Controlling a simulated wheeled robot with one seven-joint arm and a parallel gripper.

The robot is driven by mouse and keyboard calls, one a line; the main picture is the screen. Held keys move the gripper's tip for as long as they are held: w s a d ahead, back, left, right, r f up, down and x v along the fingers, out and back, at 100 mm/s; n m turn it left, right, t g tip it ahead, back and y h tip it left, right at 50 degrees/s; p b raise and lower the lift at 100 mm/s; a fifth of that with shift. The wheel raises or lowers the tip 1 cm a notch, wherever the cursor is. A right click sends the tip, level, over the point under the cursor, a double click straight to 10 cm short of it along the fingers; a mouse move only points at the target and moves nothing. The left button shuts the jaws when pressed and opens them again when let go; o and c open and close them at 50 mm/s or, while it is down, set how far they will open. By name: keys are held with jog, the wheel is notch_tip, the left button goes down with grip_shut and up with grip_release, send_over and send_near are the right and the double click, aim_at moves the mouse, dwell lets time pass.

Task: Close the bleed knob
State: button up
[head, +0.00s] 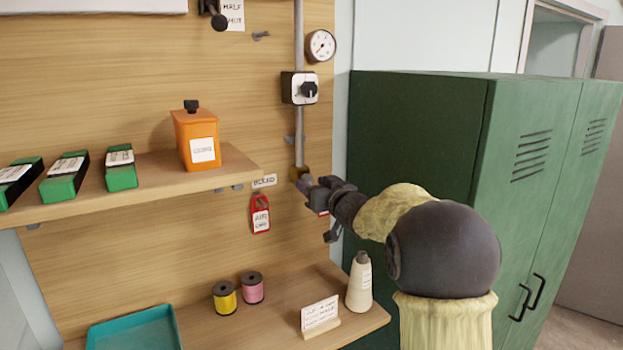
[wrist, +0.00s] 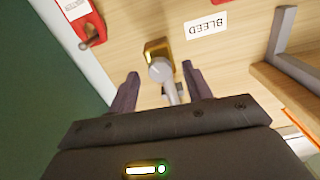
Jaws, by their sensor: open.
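The bleed knob (wrist: 160,71) is a pale grey rounded piece on a brass fitting (wrist: 157,48) on the wooden wall. In the head view the brass fitting (head: 297,173) sits at the foot of the vertical pipe, and the knob is largely hidden by my gripper. My gripper (head: 310,190) reaches it from the right. In the wrist view my gripper (wrist: 160,78) is open, with one finger on each side of the knob and visible gaps. I cannot tell how deep the fingers are. The BLEED label (head: 264,181) is beside the fitting; it appears upside down in the wrist view (wrist: 207,26).
A red tag (head: 260,215) hangs below the label. A shelf (head: 235,167) with an orange can (head: 196,140) ends just left. A cone of thread (head: 360,285) stands on the lower shelf below my arm. Green lockers (head: 420,130) stand to the right. A gauge (head: 320,45) is above.

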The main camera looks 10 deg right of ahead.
jog(key=shift+w+a, duration=0.2)
jog(key=shift+w, duration=0.5)
jog(key=c, duration=1)
jog(key=shift+o, duration=0.2)
